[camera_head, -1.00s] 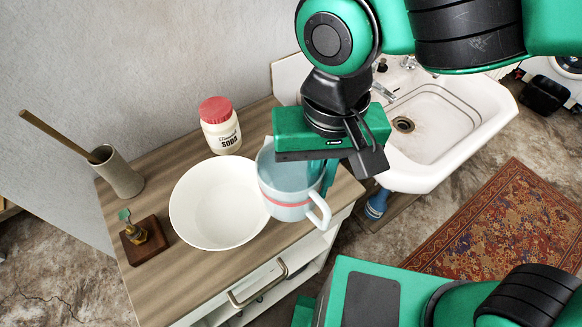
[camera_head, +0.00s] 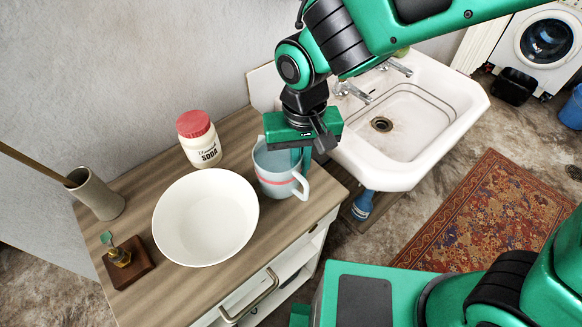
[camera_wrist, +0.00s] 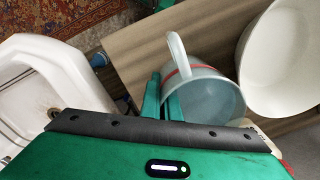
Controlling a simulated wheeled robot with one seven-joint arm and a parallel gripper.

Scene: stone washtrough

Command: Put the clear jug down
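The clear jug (camera_head: 272,170) is pale bluish with a red band and a looped handle. In the head view it is upright over the right end of the wooden counter, right of the white bowl. Its base looks at or very near the counter top; contact is hard to tell. My gripper (camera_head: 303,158) is above the jug's right side, fingers pointing down. In the wrist view, the two green fingers of my gripper (camera_wrist: 162,95) are close together at the wall of the jug (camera_wrist: 210,98), beside the handle, and look shut on it. The fingertips are partly hidden.
The white bowl (camera_head: 205,217) stands close left of the jug. A soda jar (camera_head: 200,140) with a red lid is behind, and a brush holder (camera_head: 95,195) and a small wooden stand (camera_head: 127,265) are further left. The sink (camera_head: 395,130) lies to the right, past the counter's edge.

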